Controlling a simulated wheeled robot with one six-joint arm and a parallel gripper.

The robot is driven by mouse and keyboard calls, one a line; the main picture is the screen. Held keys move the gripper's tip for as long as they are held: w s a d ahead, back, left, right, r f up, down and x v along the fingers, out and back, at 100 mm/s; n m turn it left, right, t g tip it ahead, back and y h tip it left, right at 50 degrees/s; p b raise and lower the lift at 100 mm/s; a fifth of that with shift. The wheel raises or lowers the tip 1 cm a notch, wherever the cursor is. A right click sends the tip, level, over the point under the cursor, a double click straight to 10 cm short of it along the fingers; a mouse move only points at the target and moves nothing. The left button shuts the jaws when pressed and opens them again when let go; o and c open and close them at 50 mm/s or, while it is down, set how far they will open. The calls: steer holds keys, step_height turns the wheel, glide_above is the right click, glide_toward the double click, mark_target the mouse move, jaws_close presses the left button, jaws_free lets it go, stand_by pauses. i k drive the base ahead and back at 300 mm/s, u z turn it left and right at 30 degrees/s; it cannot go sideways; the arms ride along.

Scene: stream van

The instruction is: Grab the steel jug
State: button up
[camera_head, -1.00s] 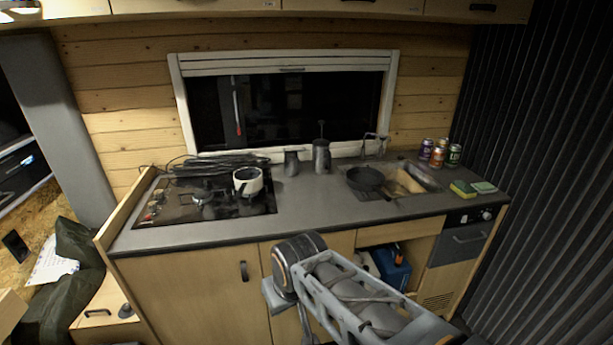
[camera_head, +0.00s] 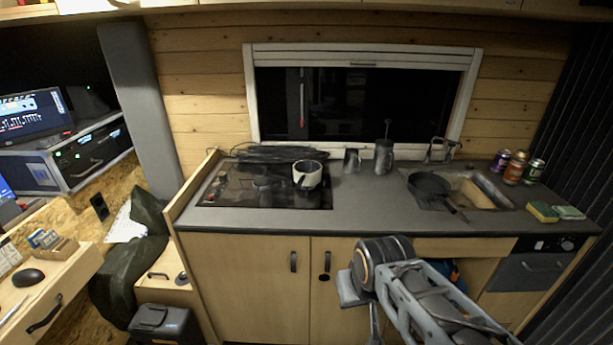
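Two grey metal-looking vessels stand side by side on the counter below the window. The left one (camera_head: 352,161) is shorter and looks like a small jug. The right one (camera_head: 384,157) is taller, with a thin rod rising from its top and a handle on its right. Both look upright; I cannot tell for sure which is the steel jug. My arm shows at the lower right, in front of the cabinets and below the counter top.
A dark pan (camera_head: 430,185) rests over the sink (camera_head: 480,193) to the right. Several cans and sponges stand farther right. The counter (camera_head: 365,212) before the vessels is clear.

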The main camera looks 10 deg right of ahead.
mark_target(351, 163)
steer(key=u, duration=0.1)
steer(key=i, duration=1.15)
steer(key=z, duration=0.5)
